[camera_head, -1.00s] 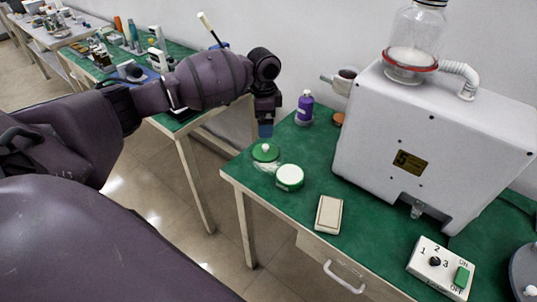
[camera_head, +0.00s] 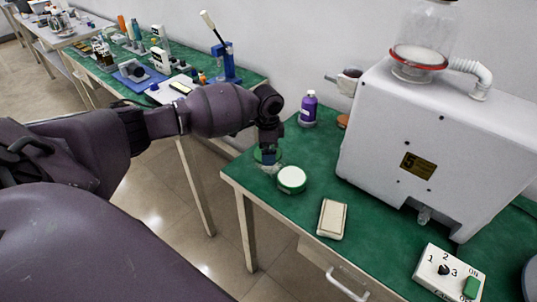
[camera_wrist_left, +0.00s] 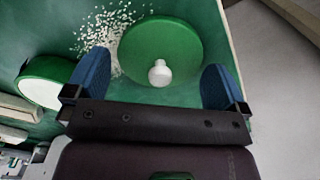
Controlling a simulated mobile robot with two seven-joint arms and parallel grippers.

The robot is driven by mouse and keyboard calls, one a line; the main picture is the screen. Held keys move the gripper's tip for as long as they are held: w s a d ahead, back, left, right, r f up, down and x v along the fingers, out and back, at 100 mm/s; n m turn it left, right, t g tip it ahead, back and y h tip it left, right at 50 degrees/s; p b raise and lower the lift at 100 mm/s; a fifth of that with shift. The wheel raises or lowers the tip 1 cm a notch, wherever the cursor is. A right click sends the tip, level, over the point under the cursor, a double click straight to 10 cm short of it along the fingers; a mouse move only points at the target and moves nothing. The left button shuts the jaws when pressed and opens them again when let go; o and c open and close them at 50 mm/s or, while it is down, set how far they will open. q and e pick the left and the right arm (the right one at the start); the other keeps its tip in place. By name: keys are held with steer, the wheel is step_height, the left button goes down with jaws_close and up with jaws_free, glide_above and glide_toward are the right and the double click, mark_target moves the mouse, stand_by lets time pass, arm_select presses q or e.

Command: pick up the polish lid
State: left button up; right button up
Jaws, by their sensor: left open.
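The polish lid is a green disc with a white knob; it shows in the left wrist view (camera_wrist_left: 160,40). It lies on the green table top, and in the head view it is mostly hidden by my gripper. My left gripper (camera_head: 268,155) is open above the lid. In the left wrist view its two blue fingers (camera_wrist_left: 156,85) stand on either side of the lid's near part, with the knob between them. I cannot tell the height left above the lid. My right gripper is not in view.
A round green container with a white top (camera_head: 291,179) stands close beside the lid, and white grains (camera_wrist_left: 105,28) lie next to it. A beige box (camera_head: 331,218), a purple bottle (camera_head: 308,109), a large white machine (camera_head: 430,130) and a switch box (camera_head: 447,272) share the table.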

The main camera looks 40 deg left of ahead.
arm_select(q)
steer(key=shift+f, duration=0.1)
steer(key=c, duration=0.7)
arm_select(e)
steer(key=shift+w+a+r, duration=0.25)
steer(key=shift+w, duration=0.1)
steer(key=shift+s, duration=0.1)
